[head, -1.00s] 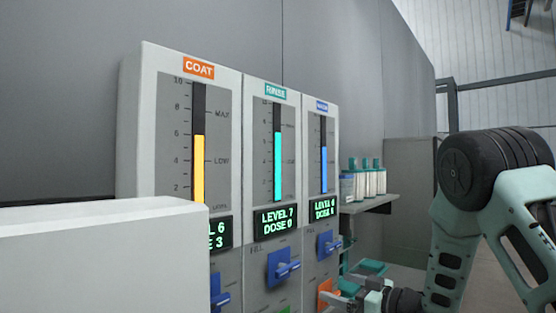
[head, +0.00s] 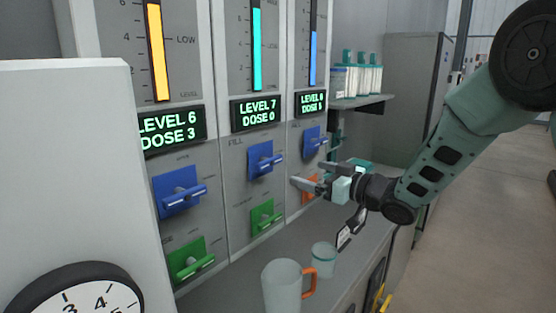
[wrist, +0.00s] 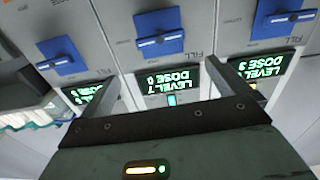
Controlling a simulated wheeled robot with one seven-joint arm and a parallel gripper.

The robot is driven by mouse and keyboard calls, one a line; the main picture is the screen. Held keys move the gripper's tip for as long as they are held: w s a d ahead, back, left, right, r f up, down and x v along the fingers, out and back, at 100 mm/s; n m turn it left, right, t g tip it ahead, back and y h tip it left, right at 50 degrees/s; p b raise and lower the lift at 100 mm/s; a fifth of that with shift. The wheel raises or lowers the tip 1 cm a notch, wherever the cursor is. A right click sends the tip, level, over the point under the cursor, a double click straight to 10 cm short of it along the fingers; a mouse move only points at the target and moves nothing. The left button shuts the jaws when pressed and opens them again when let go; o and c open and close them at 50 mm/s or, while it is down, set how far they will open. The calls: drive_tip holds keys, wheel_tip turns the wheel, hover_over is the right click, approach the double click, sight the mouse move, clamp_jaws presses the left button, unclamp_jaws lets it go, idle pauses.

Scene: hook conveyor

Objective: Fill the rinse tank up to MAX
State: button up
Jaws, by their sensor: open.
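The rinse column is the middle panel, with a teal level bar (head: 257,50) whose upper scale is cut off in the head view. Its display (head: 255,112) reads LEVEL 7, DOSE 0. Below sit a blue FILL handle (head: 262,161) and a green handle (head: 264,216). My gripper (head: 308,175) is open and empty, to the right of the blue rinse handle in the picture and apart from it. In the wrist view the panels appear upside down; the rinse display (wrist: 168,82) lies between my fingers and the blue rinse handle (wrist: 160,35) beyond them.
The coat panel at left shows LEVEL 6, DOSE 3 on its display (head: 172,128); the right panel has its own blue handle (head: 314,142). A mug (head: 283,287) and a cup (head: 323,260) stand on the counter. A white box (head: 65,170) with a dial blocks the left foreground.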

sight(272, 161)
drive_tip(key=p+x, duration=0.3)
drive_tip(key=x, duration=1.1)
drive_tip(key=shift+w+a, duration=0.25)
drive_tip(key=shift+a, duration=0.05)
drive_tip(key=c, duration=0.7)
